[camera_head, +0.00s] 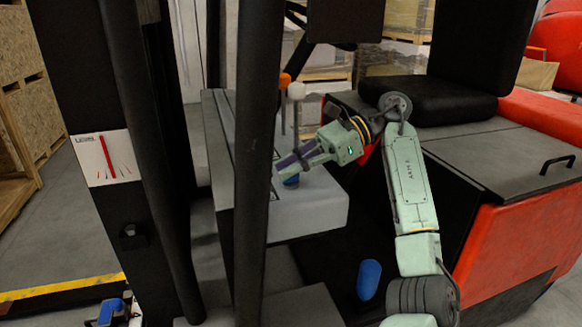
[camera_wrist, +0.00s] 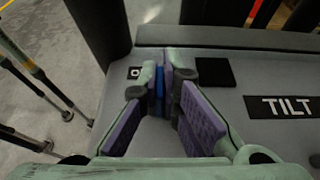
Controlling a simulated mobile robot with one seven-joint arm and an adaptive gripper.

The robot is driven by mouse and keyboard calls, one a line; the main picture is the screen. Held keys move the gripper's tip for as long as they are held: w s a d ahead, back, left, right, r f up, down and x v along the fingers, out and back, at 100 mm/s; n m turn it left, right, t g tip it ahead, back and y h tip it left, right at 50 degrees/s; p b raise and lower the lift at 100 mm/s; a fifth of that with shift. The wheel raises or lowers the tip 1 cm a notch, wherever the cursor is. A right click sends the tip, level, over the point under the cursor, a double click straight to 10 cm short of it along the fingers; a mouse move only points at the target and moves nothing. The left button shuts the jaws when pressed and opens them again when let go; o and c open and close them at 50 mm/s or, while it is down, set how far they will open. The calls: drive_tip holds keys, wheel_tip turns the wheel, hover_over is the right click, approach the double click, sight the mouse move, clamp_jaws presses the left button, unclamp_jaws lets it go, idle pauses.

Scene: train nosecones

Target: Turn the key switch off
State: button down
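The key switch shows as a narrow blue key (camera_wrist: 160,79) on the grey console (camera_wrist: 240,122), beside a small black and white label (camera_wrist: 134,72). My gripper (camera_wrist: 159,82) has its purple-padded fingers drawn together at the tips, one on each side of the blue key, and appears shut on it. In the head view my gripper (camera_head: 284,164) reaches leftward over the console, and a blue part (camera_head: 292,181) shows just below the fingertips. The fingers hide much of the key, so its exact angle is hard to tell.
A "TILT" label (camera_wrist: 289,107) lies right on the console. Levers with orange (camera_head: 285,80) and white knobs (camera_head: 296,91) stand behind my gripper. A dark upright post (camera_head: 256,130) is close on the left. A black seat (camera_head: 430,98) is behind, and a blue cylinder (camera_head: 369,279) stands below.

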drive_tip(key=shift+f, duration=0.1)
drive_tip(key=c, duration=1.8)
unclamp_jaws()
drive_tip(key=shift+v, duration=3.8)
drive_tip(key=shift+s, duration=0.1)
